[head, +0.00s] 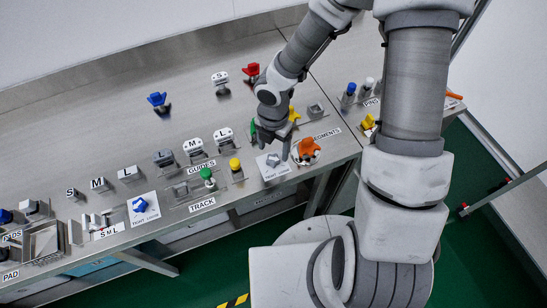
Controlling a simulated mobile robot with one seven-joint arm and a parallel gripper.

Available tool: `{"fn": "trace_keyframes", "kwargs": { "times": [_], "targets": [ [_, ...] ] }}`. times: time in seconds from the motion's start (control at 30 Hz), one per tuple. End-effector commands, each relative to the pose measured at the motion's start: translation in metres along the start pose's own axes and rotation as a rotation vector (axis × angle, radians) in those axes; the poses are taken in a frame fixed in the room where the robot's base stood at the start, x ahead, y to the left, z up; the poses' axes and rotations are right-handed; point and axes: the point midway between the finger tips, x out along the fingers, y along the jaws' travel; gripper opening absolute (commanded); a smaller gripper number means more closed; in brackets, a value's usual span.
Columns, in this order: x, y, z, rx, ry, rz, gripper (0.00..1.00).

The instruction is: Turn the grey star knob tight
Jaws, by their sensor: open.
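The grey star knob (273,160) sits on a small white plate (268,174) with a printed label, near the front edge of the steel bench. The readable part of the label says TIGHT; the rest is too small to read. My gripper (271,148) points down just above and behind the knob, with its jaws open and nothing seen between them. I cannot tell from this view whether the fingertips touch the knob. The knob's top shows in front of the fingers.
An orange knob-like part (307,149) stands close at the right. Yellow (235,166) and green (207,175) topped parts stand at the left. A blue star knob (140,205) sits on another labelled plate. The rear left of the bench (90,120) is mostly clear.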

Motion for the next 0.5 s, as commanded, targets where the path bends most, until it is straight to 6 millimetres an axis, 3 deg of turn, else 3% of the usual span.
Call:
{"fn": "trace_keyframes", "kwargs": {
  "times": [0.03, 0.2, 0.5],
  "targets": [
    [0.013, 0.000, -0.001, -0.002, 0.001, -0.002, 0.76],
    [0.034, 0.000, 0.000, -0.002, 0.000, -0.001, 0.76],
    [0.042, 0.000, 0.000, 0.000, 0.000, 0.000, 0.76]
  ]
}}
